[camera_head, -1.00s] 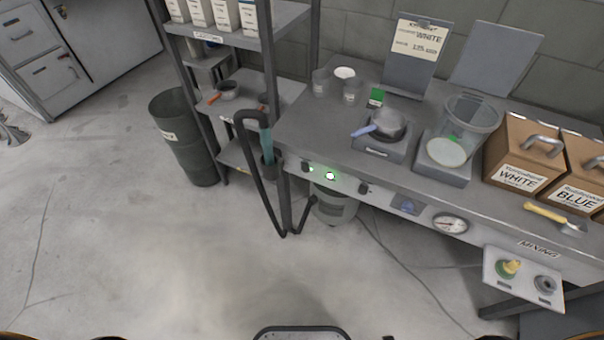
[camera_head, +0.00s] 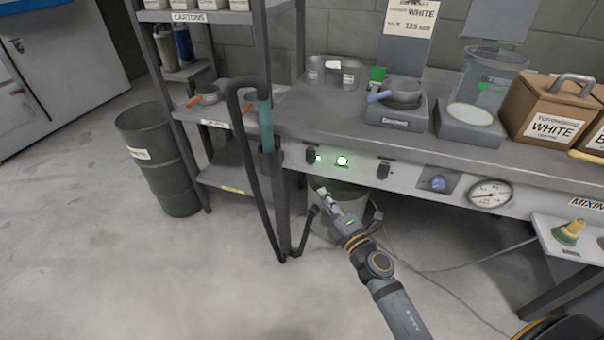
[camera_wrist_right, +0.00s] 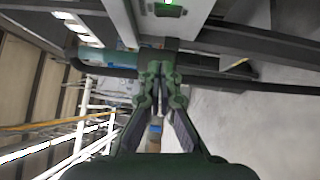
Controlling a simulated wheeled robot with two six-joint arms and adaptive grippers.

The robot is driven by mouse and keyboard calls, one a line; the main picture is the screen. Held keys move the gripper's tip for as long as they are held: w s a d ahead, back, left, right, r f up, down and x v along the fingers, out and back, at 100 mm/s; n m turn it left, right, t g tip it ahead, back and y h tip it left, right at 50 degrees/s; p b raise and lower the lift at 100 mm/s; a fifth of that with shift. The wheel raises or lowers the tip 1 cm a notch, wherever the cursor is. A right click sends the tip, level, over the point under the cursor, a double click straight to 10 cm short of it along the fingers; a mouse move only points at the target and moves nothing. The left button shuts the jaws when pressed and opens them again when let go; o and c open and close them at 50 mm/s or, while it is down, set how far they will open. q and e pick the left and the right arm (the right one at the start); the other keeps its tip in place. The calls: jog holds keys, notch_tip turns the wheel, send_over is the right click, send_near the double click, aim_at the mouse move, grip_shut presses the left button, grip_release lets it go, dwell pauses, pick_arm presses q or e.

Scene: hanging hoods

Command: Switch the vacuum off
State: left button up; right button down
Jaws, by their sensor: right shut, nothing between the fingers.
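The bench's front panel (camera_head: 410,178) carries a black switch (camera_head: 311,155) with a small green light beside it, a brightly lit green-white button (camera_head: 342,161) and a second black switch (camera_head: 383,169). A black hose (camera_head: 262,190) with a teal tube (camera_head: 265,122) hangs at the left bench leg. A pale drum (camera_head: 350,200) stands under the bench, partly hidden by my right arm. My right gripper (camera_head: 323,196) is shut and empty, below the panel and apart from the switches. In the wrist view its fingers (camera_wrist_right: 161,75) point towards the hose (camera_wrist_right: 235,82). My left gripper is out of view.
A dark bin (camera_head: 160,160) and a shelf rack (camera_head: 215,165) stand at left. The bench top (camera_head: 330,105) holds cups, a pan on a scale and labelled boxes. A gauge (camera_head: 490,194) and a tray with a yellow-green knob (camera_head: 568,232) are at right.

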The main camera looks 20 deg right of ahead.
jog(key=p, duration=0.2)
send_near(310, 157)
jog(key=a, duration=0.4)
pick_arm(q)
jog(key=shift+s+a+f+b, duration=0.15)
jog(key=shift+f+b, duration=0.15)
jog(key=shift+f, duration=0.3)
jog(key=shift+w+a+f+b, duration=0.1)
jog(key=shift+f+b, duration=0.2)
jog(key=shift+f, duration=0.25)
pick_arm(e)
jog(key=shift+w+d+r, duration=0.2)
jog(key=shift+w+d, duration=0.1)
jog(key=shift+w, duration=0.75)
jog(key=shift+w+d+r, duration=0.2)
jog(key=shift+w+d, duration=0.05)
jog(key=shift+w, duration=0.85)
jog(key=shift+w+d+r, duration=0.2)
jog(key=shift+w+d, duration=0.1)
jog(key=shift+w, duration=0.75)
